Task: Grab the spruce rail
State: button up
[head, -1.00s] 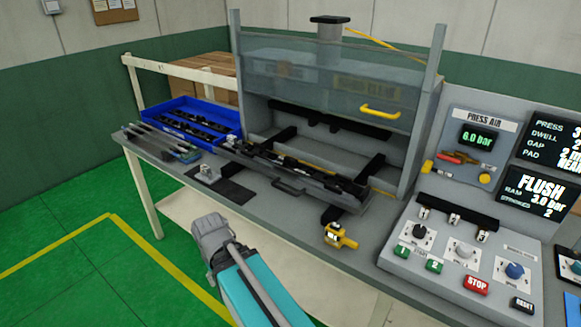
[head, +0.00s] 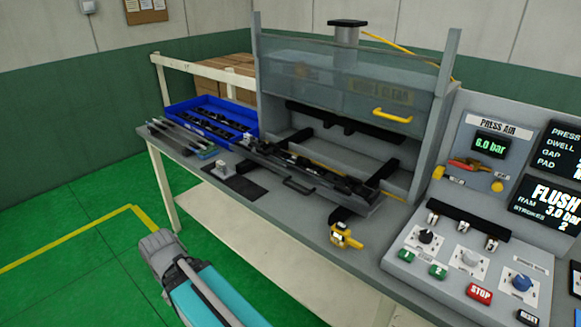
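Several long thin rails (head: 183,139) lie side by side at the left end of the bench, in front of the blue bin. They look grey, and some have blue or greenish ends. I cannot tell which one is the spruce rail at this size. My arm, a teal link with a grey joint, shows at the bottom of the head view, low in front of the bench and apart from the rails. My gripper does not show in this view.
The blue bin (head: 258,131) holds dark clips. A small metal block sits on a black mat (head: 248,188). The press (head: 440,140) with its long fixture fills the bench middle. A yellow tool (head: 346,238) and control panel (head: 455,272) stand right. Green floor is clear at left.

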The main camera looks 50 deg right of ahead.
aim_at(303, 165)
jog(key=u, duration=0.3)
jog(key=k, duration=1.4)
jog(key=z, duration=0.95)
jog(key=i, duration=0.7)
jog(key=z, duration=0.05)
